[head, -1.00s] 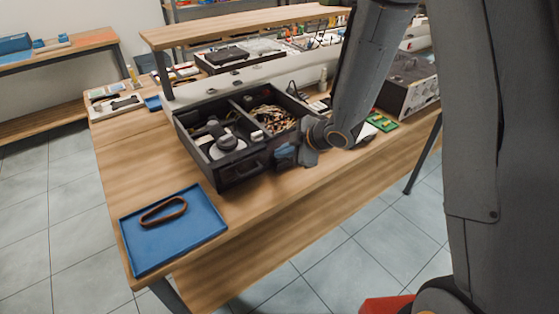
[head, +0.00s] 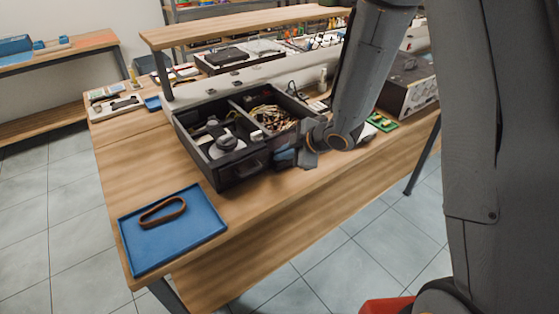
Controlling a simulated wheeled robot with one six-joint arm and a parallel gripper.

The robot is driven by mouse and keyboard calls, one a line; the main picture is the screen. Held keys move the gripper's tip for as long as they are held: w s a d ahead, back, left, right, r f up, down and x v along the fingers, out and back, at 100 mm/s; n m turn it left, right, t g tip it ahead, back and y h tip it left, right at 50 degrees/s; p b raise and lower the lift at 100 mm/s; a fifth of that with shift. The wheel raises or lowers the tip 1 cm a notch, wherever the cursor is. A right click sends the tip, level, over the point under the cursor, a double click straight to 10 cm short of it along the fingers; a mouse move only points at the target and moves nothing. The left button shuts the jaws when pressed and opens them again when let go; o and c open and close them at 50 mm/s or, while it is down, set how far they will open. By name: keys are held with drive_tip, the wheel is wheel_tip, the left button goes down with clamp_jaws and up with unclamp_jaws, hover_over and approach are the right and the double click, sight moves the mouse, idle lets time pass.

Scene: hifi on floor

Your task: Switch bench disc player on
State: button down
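A black open-topped box (head: 233,178) stands on the wooden bench. It has a divider, round grey and white parts on the left and tangled wires on the right. A dark grey unit (head: 408,90) with knobs on its front stands at the right end of the bench, partly behind my arm. I cannot tell for sure which of them is the disc player, and no switch or power light is readable. My gripper (head: 296,158) is low at the front right corner of the black box. Its fingers are small and partly hidden, and contact with the box is unclear.
A blue tray (head: 200,232) with a brown band (head: 162,212) lies at the bench's front left corner. A small green board (head: 382,122) lies right of my wrist. A raised shelf (head: 240,25) spans the back. Bare wood is free left of the box.

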sight(283, 162)
drive_tip(key=shift+s+d+f, duration=0.15)
drive_tip(key=shift+s+f, duration=0.05)
drive_tip(key=shift+f, duration=0.4)
drive_tip(key=shift+r, duration=0.1)
drive_tip(key=shift+w+r+p, duration=0.25)
drive_tip(key=shift+p, duration=0.1)
drive_tip(key=shift+w+r+p, duration=0.15)
drive_tip(key=shift+r+p, duration=0.6)
wheel_tip(283, 162, up, 5)
drive_tip(key=p, duration=0.4)
drive_tip(key=shift+f, duration=0.1)
